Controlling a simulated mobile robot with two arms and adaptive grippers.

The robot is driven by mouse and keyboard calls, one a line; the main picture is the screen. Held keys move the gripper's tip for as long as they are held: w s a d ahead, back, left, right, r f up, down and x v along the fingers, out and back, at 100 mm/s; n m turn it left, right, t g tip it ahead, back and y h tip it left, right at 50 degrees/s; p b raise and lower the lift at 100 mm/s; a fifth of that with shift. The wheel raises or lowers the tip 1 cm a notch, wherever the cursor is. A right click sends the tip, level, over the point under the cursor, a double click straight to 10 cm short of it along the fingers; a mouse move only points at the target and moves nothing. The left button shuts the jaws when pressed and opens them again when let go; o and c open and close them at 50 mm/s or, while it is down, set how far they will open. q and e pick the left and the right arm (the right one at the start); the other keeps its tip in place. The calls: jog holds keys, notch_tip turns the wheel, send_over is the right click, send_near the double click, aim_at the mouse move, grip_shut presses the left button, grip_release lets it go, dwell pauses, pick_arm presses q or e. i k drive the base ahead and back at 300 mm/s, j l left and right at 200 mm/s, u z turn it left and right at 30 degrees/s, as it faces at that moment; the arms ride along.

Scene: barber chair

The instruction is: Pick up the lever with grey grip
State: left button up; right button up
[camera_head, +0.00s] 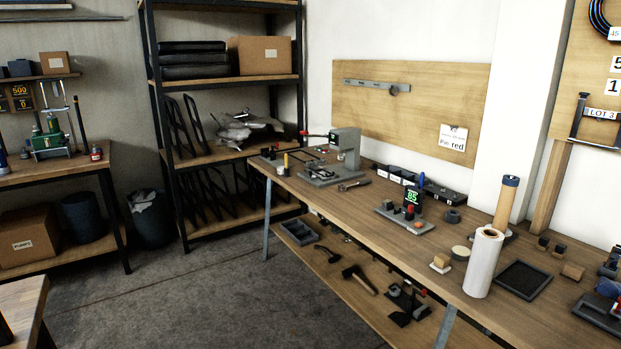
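I cannot clearly make out a lever with a grey grip. On the lower shelf (345,262) under the long workbench lie a small dark lever-like piece (327,253), a dark tool with a tan handle (360,280) and a group of black parts with a red tip (406,304). These are too small for me to tell any grey grip. On the bench top, a grey press-like machine (345,148) has a dark arm with a red end. Neither of my grippers is in view.
The long workbench (340,204) runs along the right, with a white roll (483,262), a black tray (521,279) and a green-lit display (411,198) on it. A black shelf rack (226,81) stands behind. A second bench (60,168) is at left. The floor (235,295) between is clear.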

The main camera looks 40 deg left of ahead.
aim_at(342, 188)
jog(key=i+j+u, duration=0.5)
jog(key=i, duration=0.25)
jog(key=i+j+u, duration=0.25)
jog(key=i+j+z, duration=0.1)
jog(key=i, duration=0.35)
